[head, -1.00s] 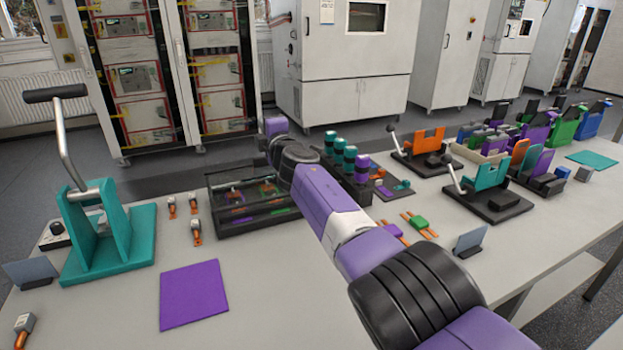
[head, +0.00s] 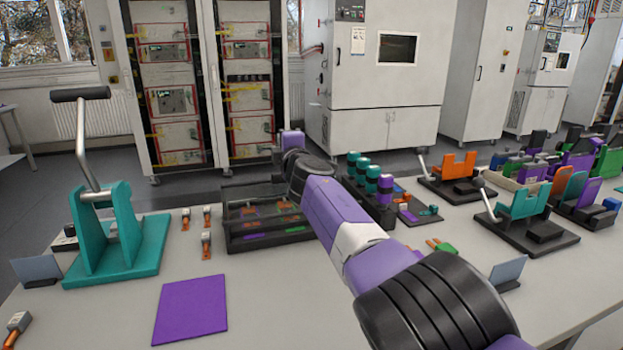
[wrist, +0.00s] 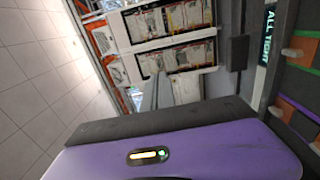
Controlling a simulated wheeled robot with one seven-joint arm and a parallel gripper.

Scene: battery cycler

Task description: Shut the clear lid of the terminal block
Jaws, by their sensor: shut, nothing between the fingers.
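The terminal block (head: 268,240) is a dark-framed box on the bench, left of my arm, with orange, green and purple parts inside. A see-through dark panel, which looks like its clear lid (head: 245,193), stands up at the back; its exact angle is hard to tell. In the wrist view, part of the block with coloured terminals and an "ALL TIGHT" label (wrist: 268,38) shows at the right edge. My gripper (wrist: 160,92) is shut and empty, with its grey fingers left of the block in that view. In the head view the fingers are hidden by my arm.
A teal lever stand (head: 118,235) is at the left, with a purple mat (head: 190,310) in front of the block. Small orange-ended connectors (head: 206,240) lie left of the block. Teal-topped cylinders (head: 372,175) stand close on its right.

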